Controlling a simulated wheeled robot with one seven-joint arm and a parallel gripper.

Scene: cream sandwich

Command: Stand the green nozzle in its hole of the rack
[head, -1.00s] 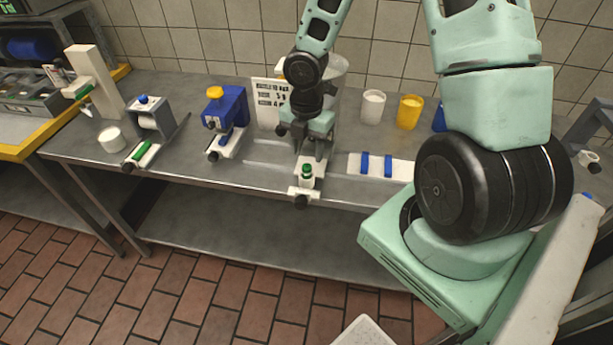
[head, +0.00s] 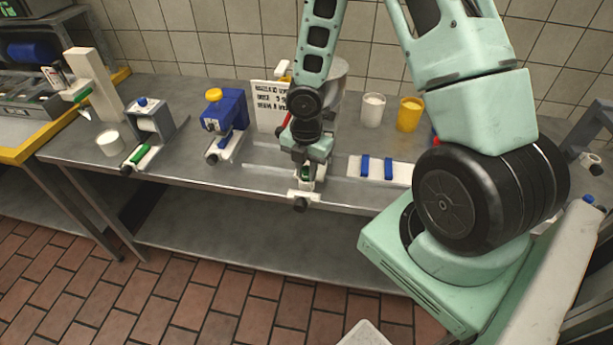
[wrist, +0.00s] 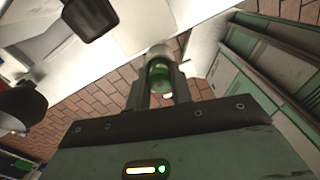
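The green nozzle (head: 306,172) shows small at the front edge of the steel table, at a white base with a black knob (head: 300,204). My gripper (head: 304,174) points down there, its fingers on both sides of the nozzle and partly hiding it. In the wrist view, the green nozzle (wrist: 159,72) with a pale ring at its far end shows between the two dark fingers of my gripper (wrist: 160,82). Whether the fingers press on it is unclear. I cannot make out an empty rack hole; a white strip (head: 405,172) holding two blue pieces (head: 376,166) lies to the right.
A blue dispenser with a yellow cap (head: 222,118) and a grey stand (head: 152,122) with a green bar (head: 141,157) stand left. A white cup (head: 373,110) and a yellow cup (head: 410,114) stand behind. A sign (head: 270,105) stands behind the gripper.

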